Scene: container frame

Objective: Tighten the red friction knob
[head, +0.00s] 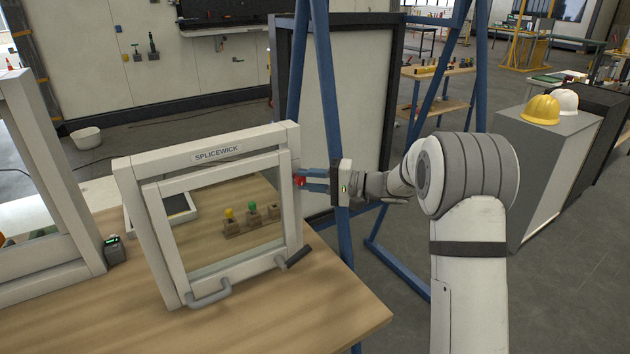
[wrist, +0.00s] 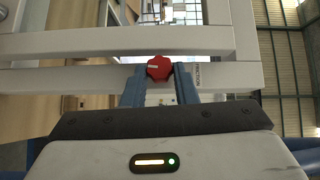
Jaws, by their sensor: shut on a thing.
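The red friction knob (head: 299,181) sits on the right side post of the white frame (head: 128,192) labelled SPLICEWICK. In the wrist view the red knob (wrist: 159,68) is a lobed disc with a pale line on it, beside lettering that reads in part "FRICTION". My gripper (head: 308,181) reaches in from the right with its blue fingers at the knob. In the wrist view my gripper (wrist: 160,74) has one finger on each side of the knob and is shut on it. The finger contact faces are partly hidden.
The frame stands on a wooden table (head: 340,310); its sash has a grey handle (head: 210,296) at the bottom. A dark lever (head: 299,256) is at its lower right. Behind the pane is a block with coloured knobs (head: 252,222). A blue stand (head: 330,100) rises behind my gripper.

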